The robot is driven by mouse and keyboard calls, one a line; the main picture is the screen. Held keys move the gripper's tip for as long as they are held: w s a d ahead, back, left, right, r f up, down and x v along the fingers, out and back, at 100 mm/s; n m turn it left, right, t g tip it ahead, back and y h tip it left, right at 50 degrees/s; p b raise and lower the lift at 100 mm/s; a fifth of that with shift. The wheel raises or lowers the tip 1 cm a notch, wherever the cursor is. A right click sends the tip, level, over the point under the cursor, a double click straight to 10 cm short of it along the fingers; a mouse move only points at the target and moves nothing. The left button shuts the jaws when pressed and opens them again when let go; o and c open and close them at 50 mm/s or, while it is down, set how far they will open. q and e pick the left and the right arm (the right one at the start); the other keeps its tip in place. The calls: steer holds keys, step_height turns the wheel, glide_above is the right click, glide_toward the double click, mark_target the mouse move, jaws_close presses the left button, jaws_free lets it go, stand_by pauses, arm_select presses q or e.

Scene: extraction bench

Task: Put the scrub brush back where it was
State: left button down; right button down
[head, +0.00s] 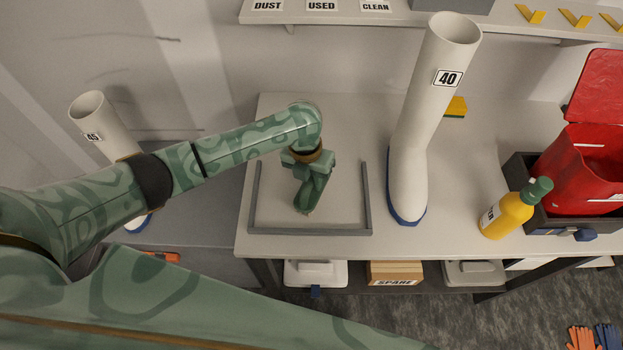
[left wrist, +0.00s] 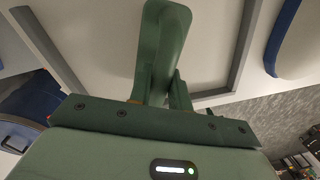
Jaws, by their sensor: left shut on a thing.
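My left gripper (head: 309,203) points down over the light bench top, inside a low grey three-sided frame (head: 310,232). In the left wrist view, the green fingers (left wrist: 165,75) stand close together over the pale surface, and the grey frame (left wrist: 238,60) runs along the right. Whether the held thing touches the bench is unclear. My right gripper is not in view.
A tall white boot marked 40 (head: 408,150) stands right of the frame. Farther right are a yellow bottle (head: 507,215) and a red container (head: 585,165) in a dark tray. A yellow-and-green block (head: 456,107) lies behind the boot. Another boot (head: 100,118) stands left.

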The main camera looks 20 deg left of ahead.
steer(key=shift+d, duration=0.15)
arm_select(q)
steer(key=c, duration=1.3)
jaws_free()
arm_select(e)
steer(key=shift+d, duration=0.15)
arm_select(q)
step_height(320, 180, up, 12)
steer(key=a+p, duration=0.1)
steer(key=p, duration=0.2)
steer(key=shift+a+p, duration=0.15)
steer(key=shift+p, duration=0.2)
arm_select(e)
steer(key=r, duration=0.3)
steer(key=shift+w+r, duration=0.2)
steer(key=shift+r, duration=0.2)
